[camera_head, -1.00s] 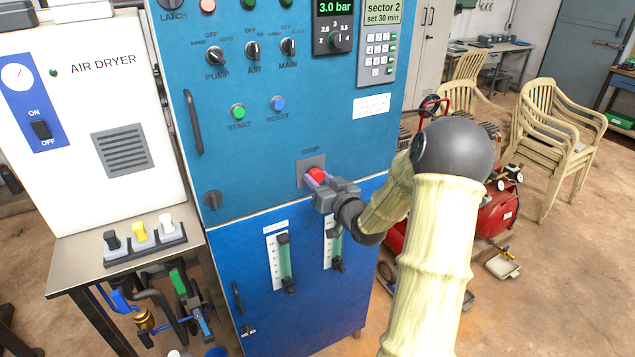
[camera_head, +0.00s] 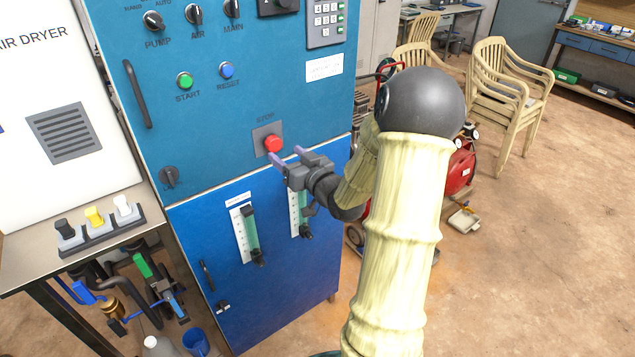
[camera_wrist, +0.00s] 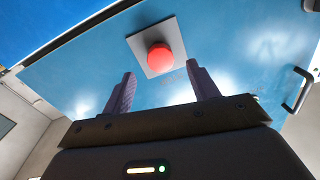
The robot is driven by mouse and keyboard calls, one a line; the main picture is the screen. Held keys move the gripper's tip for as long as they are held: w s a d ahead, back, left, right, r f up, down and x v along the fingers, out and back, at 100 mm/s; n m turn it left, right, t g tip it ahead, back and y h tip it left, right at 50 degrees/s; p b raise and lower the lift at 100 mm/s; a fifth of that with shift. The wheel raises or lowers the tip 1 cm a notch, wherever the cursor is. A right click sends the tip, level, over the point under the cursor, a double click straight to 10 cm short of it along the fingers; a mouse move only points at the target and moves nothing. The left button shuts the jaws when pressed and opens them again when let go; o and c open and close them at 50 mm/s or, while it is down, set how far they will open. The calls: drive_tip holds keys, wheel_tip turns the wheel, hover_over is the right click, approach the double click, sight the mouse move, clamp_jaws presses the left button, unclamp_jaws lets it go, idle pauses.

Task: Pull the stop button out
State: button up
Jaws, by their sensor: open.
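The red stop button (camera_head: 273,144) sits on a grey square plate (camera_head: 259,134) on the blue cabinet's front, under a small STOP label. The wrist view shows the button (camera_wrist: 159,57) beyond the fingertips and between their lines, near the top of the picture. My gripper (camera_head: 286,156) is open and empty, apart from the button, just in front of and slightly below it in the head view. In the wrist view the two purple fingers of my gripper (camera_wrist: 161,76) stand wide apart with nothing between them. Whether the button is pressed in or out, I cannot tell.
The cabinet (camera_head: 200,110) carries a green start button (camera_head: 184,80), a blue reset button (camera_head: 227,70), knobs and a door handle (camera_head: 137,94). Two flow tubes (camera_head: 250,235) are below my gripper. A red compressor (camera_head: 461,172) and stacked chairs (camera_head: 505,95) stand right.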

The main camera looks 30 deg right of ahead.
drive_tip(key=s+d+b, duration=0.1)
drive_tip(key=s+b, duration=0.4)
drive_tip(key=s, duration=0.7)
drive_tip(key=shift+s, duration=0.2)
